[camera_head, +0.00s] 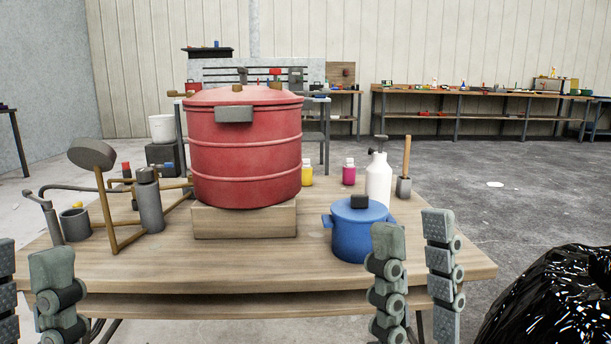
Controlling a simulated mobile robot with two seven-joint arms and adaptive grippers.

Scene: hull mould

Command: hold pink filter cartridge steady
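I cannot make out a clear filter cartridge. The only pink thing is a small magenta jar with a pale cap (349,172), upright at the back of the wooden table (290,265); I cannot tell whether it is the cartridge. My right gripper (412,233) is at the table's front right, its two fingers upright and apart with nothing between them. It is in front of the blue pot (352,238) and well short of the jar. My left gripper (28,262) is at the lower left edge, partly cut off, its fingers apart and empty.
A large red lidded drum (245,155) stands on a wooden block (245,220). A yellow jar (307,173), a white bottle (378,182) and a brass-coloured stand (107,215) are around it. A black bag (555,300) is at the lower right. The table's front middle is clear.

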